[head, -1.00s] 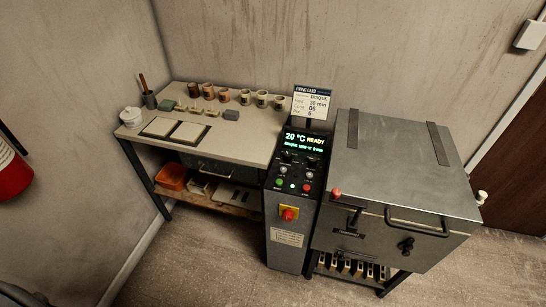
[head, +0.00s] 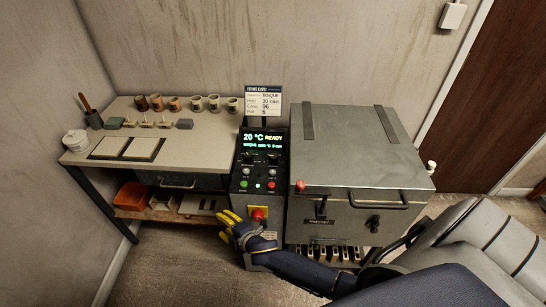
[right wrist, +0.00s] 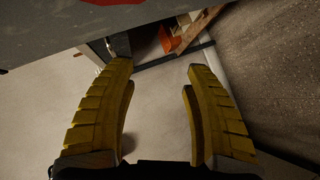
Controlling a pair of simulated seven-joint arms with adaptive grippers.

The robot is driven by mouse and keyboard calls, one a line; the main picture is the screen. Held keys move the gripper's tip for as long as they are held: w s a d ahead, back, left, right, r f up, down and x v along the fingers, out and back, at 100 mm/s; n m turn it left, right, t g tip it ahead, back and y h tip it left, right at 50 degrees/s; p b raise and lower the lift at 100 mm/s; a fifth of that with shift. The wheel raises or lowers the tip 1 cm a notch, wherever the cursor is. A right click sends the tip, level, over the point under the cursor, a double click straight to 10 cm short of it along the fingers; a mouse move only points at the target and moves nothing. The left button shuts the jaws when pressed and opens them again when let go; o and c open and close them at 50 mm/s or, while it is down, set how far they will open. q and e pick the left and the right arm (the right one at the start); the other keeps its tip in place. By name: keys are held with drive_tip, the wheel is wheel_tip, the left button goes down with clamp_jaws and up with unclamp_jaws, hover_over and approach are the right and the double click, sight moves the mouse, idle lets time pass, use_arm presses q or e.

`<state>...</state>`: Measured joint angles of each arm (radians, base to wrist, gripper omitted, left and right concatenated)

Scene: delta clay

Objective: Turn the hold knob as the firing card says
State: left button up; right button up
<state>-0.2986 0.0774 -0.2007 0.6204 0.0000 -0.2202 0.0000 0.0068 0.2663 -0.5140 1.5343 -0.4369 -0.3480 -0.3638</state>
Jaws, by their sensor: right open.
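The firing card (head: 264,101) stands above the controller and reads BISQUE, Hold 30 min, Cone 06. The controller (head: 240,208) has a lit display (head: 263,139) reading 20 °C READY, with a smaller line that seems to end in 0 min. Small dark knobs (head: 247,158) sit below the display; their labels are too small to tell which is the hold knob. My right gripper (head: 226,225) is open and empty, low in front of the controller near the red stop button (head: 257,213). Its yellow fingers stand apart in the right wrist view (right wrist: 160,68). My left gripper is out of view.
A grey kiln (head: 355,140) with a red-tipped lever (head: 300,185) stands right of the controller. A workbench (head: 195,145) with cups and tiles stands left. Green and red buttons (head: 271,184) sit below the knobs. Floor in front of the bench is clear.

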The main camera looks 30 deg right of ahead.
drive_tip(key=w+a+r+n+y, duration=0.2)
drive_tip(key=a+r+n, duration=0.15)
drive_tip(key=r, duration=0.35)
drive_tip(key=w+a+r+n+t+y, duration=0.1)
drive_tip(key=w+a+r+n+y, duration=0.1)
drive_tip(key=a+r+n+y, duration=0.3)
drive_tip(key=w+a+r+n, duration=0.2)
drive_tip(key=r, duration=0.6)
drive_tip(key=s+a+r+n+g+y, duration=0.25)
drive_tip(key=a+r+n+y, duration=0.25)
drive_tip(key=r+n, duration=0.25)
wheel_tip(320, 180, up, 5)
drive_tip(key=n+g+h, duration=1.2)
drive_tip(key=n+h, duration=0.4)
drive_tip(key=n, duration=0.4)
hover_over(274, 156)
wheel_tip(274, 156, down, 17)
drive_tip(key=shift+w+f, duration=0.1)
drive_tip(key=shift+f, duration=0.05)
